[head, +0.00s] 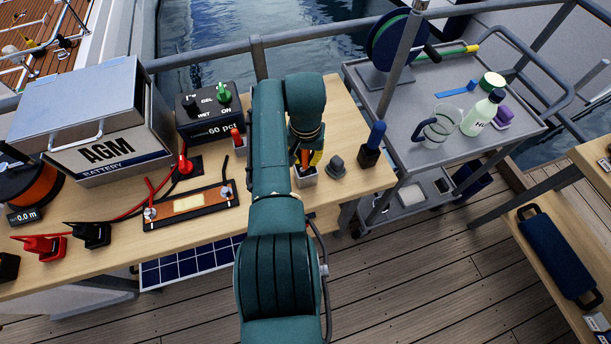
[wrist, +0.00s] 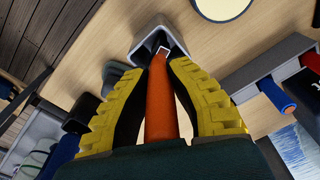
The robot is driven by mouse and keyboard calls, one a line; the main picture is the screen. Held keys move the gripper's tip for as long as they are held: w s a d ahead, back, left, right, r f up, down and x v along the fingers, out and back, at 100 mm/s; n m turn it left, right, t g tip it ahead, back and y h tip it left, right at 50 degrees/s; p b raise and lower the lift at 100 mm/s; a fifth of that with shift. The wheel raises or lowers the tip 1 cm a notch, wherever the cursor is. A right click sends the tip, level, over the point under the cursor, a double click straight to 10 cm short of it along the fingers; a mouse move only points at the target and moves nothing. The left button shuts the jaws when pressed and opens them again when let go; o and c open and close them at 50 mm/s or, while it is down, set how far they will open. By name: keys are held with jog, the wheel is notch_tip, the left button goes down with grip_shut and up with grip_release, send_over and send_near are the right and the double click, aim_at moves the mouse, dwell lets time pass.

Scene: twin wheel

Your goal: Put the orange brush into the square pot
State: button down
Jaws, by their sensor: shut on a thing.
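The orange brush (wrist: 160,105) is clasped between the yellow-padded fingers of my gripper (wrist: 163,62), its handle running between them. A light band shows near its far end. The square pot (wrist: 145,27), pale grey-white, lies just beyond the fingertips in the wrist view, and the brush's far end lines up with its mouth. In the head view the pot (head: 306,181) stands near the table's front edge, directly below my gripper (head: 308,163). The fingers hide part of the pot's mouth, so I cannot tell how deep the brush's end is.
A grey knob-like piece (head: 337,166) stands close to the pot's right. A black block with a blue handle (head: 375,136) is farther right. A red-handled item (head: 237,138) and an orange-centred black bar (head: 188,204) lie to the left. A grey cart (head: 480,75) stands beyond the table.

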jog(key=shift+f, duration=0.2)
jog(key=c, duration=0.6)
grip_release()
jog(key=shift+c, duration=0.2)
jog(key=r, duration=1.2)
jog(key=shift+s, duration=0.25)
